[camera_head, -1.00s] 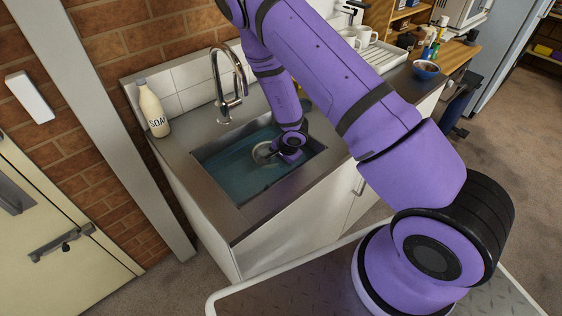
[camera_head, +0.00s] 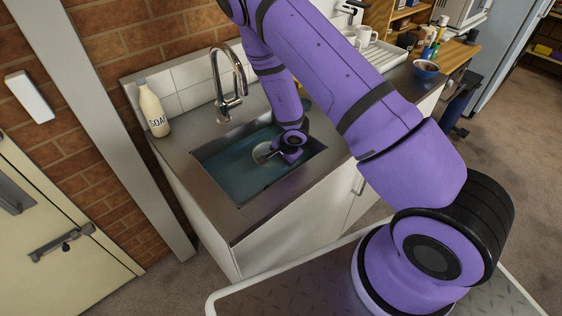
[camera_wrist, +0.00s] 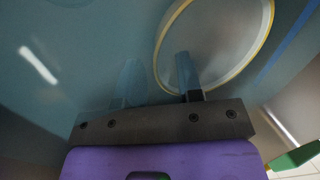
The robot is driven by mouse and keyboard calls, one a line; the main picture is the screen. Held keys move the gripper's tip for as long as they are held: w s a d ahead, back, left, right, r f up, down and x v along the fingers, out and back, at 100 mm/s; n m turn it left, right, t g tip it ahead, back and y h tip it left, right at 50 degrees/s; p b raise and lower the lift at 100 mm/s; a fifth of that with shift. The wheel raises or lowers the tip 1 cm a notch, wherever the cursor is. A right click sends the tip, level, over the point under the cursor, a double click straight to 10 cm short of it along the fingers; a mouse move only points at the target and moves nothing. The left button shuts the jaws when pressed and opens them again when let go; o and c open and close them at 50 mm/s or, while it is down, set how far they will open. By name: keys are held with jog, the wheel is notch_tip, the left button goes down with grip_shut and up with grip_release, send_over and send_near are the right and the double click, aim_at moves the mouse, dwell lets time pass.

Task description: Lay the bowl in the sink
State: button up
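The sink (camera_head: 225,178) is a teal basin set in a grey counter. A pale round bowl (camera_head: 261,152) lies in it, partly hidden by my gripper (camera_head: 276,153), which reaches down into the basin. The right finger overlaps the inside of the bowl and the left one is outside the rim, with gaps between rim and fingers. Whether the bowl sits flat is unclear.
A curved faucet (camera_head: 228,85) stands behind the sink, and a soap bottle (camera_head: 153,109) at its left back corner. A draining rack with mugs (camera_head: 365,38) and a blue bowl (camera_head: 426,70) are on the counter to the right. A green object (camera_wrist: 293,157) shows at the wrist view's edge.

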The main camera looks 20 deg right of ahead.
jog(key=v, duration=1.1)
jog(key=s+a+r+n+y, duration=0.2)
jog(key=r, duration=0.7)
jog(key=s+a+r+n+y, duration=0.1)
jog(key=s+a+r+n, duration=0.15)
jog(key=r, duration=0.55)
jog(key=s+a+r+n+y, duration=0.1)
jog(key=a+r+n+y, duration=0.1)
jog(key=r, duration=0.7)
jog(key=s+d+r+n+t+h, duration=0.1)
jog(key=s+d+r+n+h, duration=0.2)
jog(key=s+r, duration=0.4)
jog(key=s+d+r+n+t+h, duration=0.1)
jog(key=s+d+r+n+h, duration=0.2)
jog(key=s, duration=1.1)
notch_tip(320, 180, up, 5)
jog(key=shift+s+d+r+h, duration=0.2)
jog(key=shift+s+d+h, duration=0.15)
jog(key=shift+d, duration=0.65)
